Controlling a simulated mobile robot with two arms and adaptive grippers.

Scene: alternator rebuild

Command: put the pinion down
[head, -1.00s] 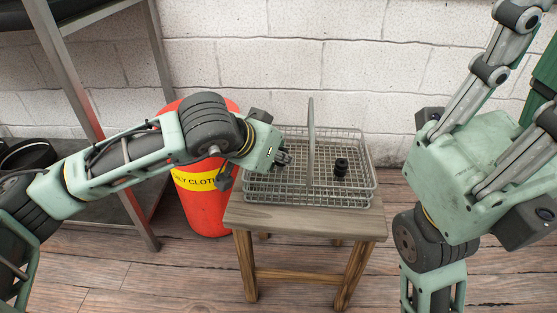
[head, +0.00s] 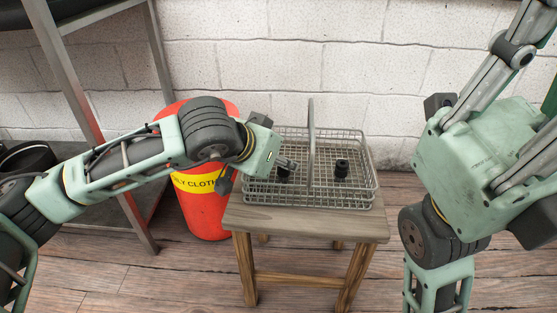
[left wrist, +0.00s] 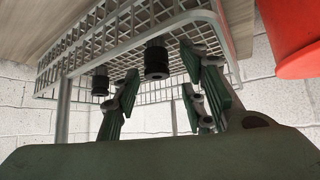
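The pinion (head: 284,171) is a small black cylinder in the left compartment of the wire basket (head: 362,196). In the left wrist view the pinion (left wrist: 157,62) stands between the fingers of my left gripper (left wrist: 163,72), with a gap on each side. The left gripper (head: 283,163) is open, its fingertips low inside the basket around the pinion. Its fingers partly hide the pinion in the head view. My right gripper (head: 485,150) is empty and open at the right, fingers spread and pointing up and right, partly out of frame.
A second black cylinder (head: 341,169) stands in the basket's right compartment, across the upright handle (head: 311,140). The basket sits on a wooden stool (head: 300,222). A red bin (head: 205,210) stands left of it, close under my left arm. A metal shelf (head: 128,212) is farther left.

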